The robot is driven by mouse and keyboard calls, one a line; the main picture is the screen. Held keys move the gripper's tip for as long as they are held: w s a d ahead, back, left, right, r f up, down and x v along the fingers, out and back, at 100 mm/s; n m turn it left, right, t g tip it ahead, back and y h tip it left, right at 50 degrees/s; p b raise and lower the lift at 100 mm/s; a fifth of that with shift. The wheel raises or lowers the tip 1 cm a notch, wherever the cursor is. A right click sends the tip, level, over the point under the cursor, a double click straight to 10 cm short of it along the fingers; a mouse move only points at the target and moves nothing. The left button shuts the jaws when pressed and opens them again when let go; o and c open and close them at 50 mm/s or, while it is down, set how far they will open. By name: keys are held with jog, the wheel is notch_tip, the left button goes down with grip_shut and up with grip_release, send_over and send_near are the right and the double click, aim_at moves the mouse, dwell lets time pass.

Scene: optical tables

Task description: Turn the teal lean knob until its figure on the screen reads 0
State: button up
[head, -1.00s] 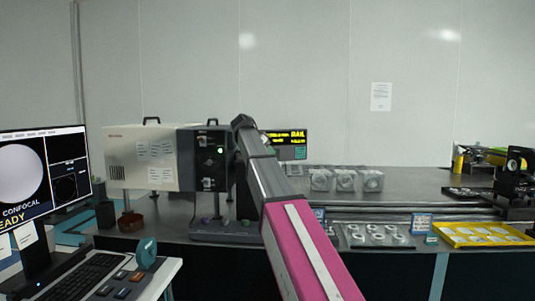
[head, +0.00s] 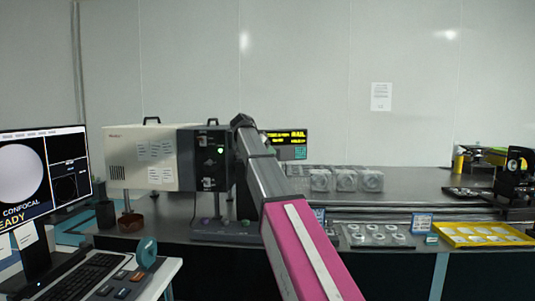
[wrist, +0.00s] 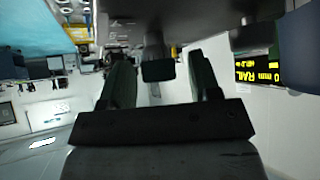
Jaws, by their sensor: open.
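My gripper (wrist: 159,60) shows in the wrist view with its two dark fingers apart. A dark block on a short stem (wrist: 157,68) appears between or beyond the fingers; I cannot tell whether they touch it. No teal knob can be made out in the wrist view. In the head view my arm hides the gripper. Small knobs (head: 205,221) sit along the base of the dark instrument, too small to tell which is teal. The yellow-lettered screen (head: 287,137) is partly behind my arm; it also shows in the wrist view (wrist: 257,72), with its lean figure unreadable.
The dark instrument (head: 208,160) adjoins a beige box (head: 142,158) on the table. Clear blocks (head: 345,181) and a yellow tray (head: 450,241) lie to the right. A monitor (head: 40,175) and a console with a teal disc (head: 147,252) stand at the left front.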

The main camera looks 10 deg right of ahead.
jog(key=v, duration=1)
jog(key=shift+a+r, duration=0.2)
jog(key=shift+r, duration=0.05)
